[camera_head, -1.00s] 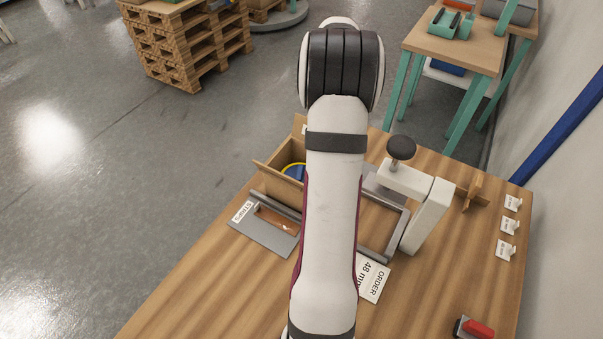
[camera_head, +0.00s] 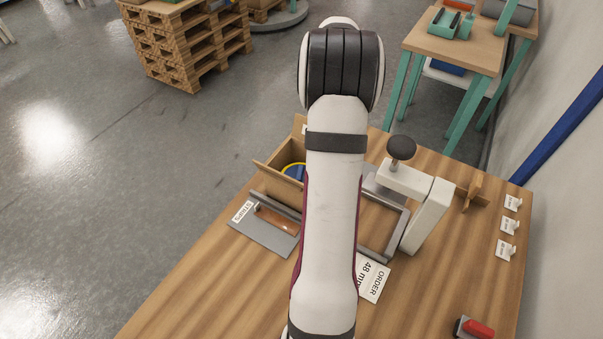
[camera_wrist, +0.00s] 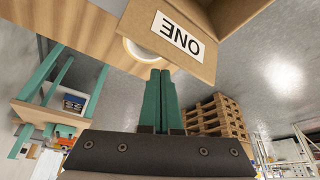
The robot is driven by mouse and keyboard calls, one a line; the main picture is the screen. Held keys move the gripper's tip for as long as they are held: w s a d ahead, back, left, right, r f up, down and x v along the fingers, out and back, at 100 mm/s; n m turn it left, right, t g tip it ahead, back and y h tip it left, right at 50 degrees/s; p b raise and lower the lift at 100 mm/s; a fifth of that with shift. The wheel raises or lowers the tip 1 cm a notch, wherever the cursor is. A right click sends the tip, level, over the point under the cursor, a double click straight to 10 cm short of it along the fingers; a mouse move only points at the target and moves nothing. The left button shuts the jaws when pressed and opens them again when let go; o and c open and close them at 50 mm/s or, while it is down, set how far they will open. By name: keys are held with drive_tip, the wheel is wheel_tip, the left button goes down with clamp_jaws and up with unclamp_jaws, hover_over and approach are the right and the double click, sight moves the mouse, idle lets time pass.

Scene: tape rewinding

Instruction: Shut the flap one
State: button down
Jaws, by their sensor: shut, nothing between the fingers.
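The flap marked ONE (camera_wrist: 185,32) is a cardboard panel with a white label, at the top of the wrist view, where its lettering appears upside down. It stands out from the cardboard box (camera_wrist: 242,15). My gripper (camera_wrist: 160,73) has its two green fingers together and empty, with tips close to the flap's lower edge in the picture; I cannot tell whether they touch. In the head view the open box (camera_head: 279,187) is partly hidden behind my arm, with a yellow-and-blue item (camera_head: 294,171) inside. My gripper is hidden there.
A white press-like stand with a black knob (camera_head: 401,147) stands right of the box. A grey STRIPS tray (camera_head: 262,238) and an ORDER card (camera_head: 373,281) lie in front. A white ring (camera_wrist: 140,54) shows beside the flap. The table's front right is mostly clear.

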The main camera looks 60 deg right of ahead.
drive_tip(key=shift+f, duration=0.1)
idle(0.5)
wheel_tip(320, 180, down, 2)
idle(0.4)
drive_tip(key=a, duration=0.9)
idle(0.5)
drive_tip(key=shift+a, duration=0.1)
idle(0.5)
wheel_tip(320, 180, up, 7)
idle(0.5)
drive_tip(key=shift+a, duration=0.1)
